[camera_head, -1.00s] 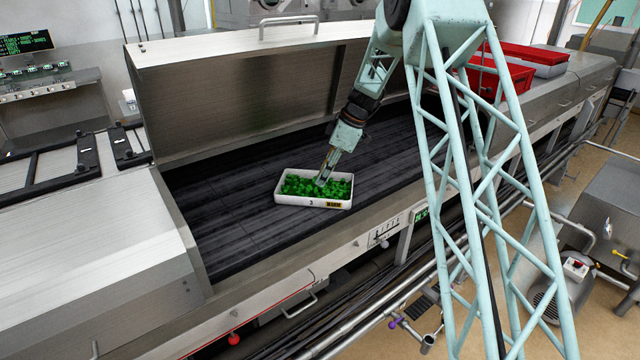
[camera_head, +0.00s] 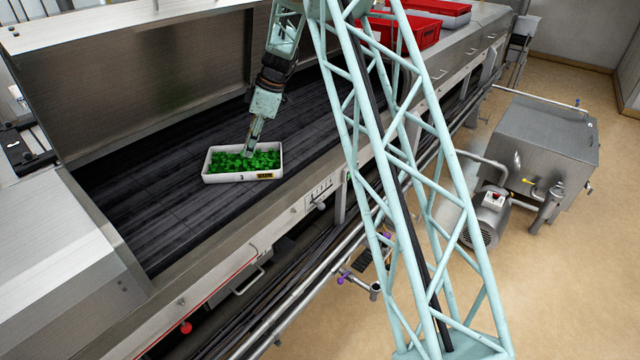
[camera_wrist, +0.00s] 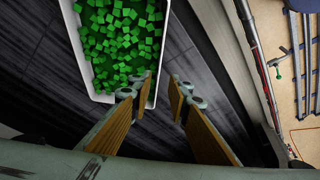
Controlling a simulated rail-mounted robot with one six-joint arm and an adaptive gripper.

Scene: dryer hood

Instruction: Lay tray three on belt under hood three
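Tray three (camera_head: 222,178), white, marked 3 with a yellow label and filled with green cubes, rests on the dark belt (camera_head: 165,200) beneath the raised steel hood (camera_head: 140,85). My gripper (camera_head: 247,153) reaches down at the tray. In the wrist view the tray (camera_wrist: 75,50) shows at upper left. My gripper's fingers (camera_wrist: 161,90) stand apart there, one over the tray's inside and one outside its wall, with a gap between them. The left finger hides part of the tray's near corner. Whether a finger touches the wall is unclear.
Red crates (camera_head: 400,28) stand on the line at the back. A steel front rail (camera_head: 225,250) edges the belt. A steel tank (camera_head: 545,140) with a motor stands on the tan floor at right. The belt left of the tray is clear.

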